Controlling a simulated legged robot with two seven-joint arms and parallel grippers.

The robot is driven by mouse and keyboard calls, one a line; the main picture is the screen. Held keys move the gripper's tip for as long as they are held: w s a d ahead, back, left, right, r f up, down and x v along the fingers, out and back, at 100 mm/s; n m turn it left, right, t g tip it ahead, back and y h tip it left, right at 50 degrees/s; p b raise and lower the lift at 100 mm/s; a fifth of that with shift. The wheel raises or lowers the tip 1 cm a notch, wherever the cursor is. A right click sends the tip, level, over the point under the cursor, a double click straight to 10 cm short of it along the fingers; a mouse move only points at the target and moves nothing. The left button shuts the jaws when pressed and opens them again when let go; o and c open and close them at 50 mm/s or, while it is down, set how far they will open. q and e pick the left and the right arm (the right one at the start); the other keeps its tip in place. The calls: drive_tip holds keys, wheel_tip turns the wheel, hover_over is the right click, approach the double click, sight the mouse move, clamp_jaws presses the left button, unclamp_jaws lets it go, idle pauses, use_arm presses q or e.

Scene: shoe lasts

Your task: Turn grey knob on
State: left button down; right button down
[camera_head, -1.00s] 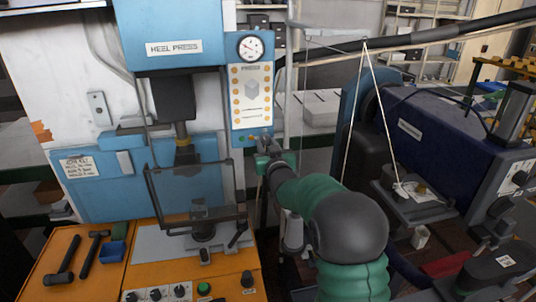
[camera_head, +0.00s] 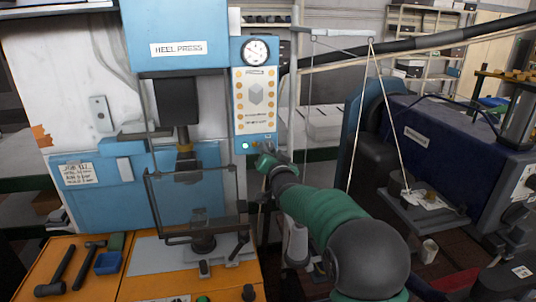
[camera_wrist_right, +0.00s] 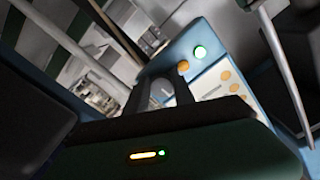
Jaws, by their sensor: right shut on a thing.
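The heel press control panel (camera_head: 254,98) is a blue upright box with a gauge on top and a row of small controls at its lower edge. My right gripper (camera_head: 264,160) reaches the lower right of that edge, and is shut at the spot of the grey knob. In the right wrist view the fingers (camera_wrist_right: 164,92) close against the panel beside an amber button (camera_wrist_right: 184,66). My left gripper is out of view.
The heel press (camera_head: 178,50) with its clear guard (camera_head: 198,208) stands left of my arm. Hammers (camera_head: 60,275) and a blue tray (camera_head: 108,262) lie on the orange bench. A dark blue machine (camera_head: 440,135) stands right, with a thin cord hanging before it.

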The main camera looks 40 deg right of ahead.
drive_tip(key=shift+d+r, duration=0.15)
drive_tip(key=shift+r, duration=0.15)
drive_tip(key=c, duration=1.4)
unclamp_jaws()
drive_tip(key=shift+s, duration=0.1)
drive_tip(key=o, duration=0.3)
drive_tip(key=shift+s, duration=0.2)
drive_tip(key=shift+o, duration=0.2)
drive_tip(key=shift+w+f, duration=0.1)
drive_tip(key=shift+f, duration=0.1)
drive_tip(key=b+v, duration=0.3)
drive_tip(key=v, duration=1.4)
drive_tip(key=shift+b, duration=0.35)
drive_tip(key=shift+w+d, duration=0.1)
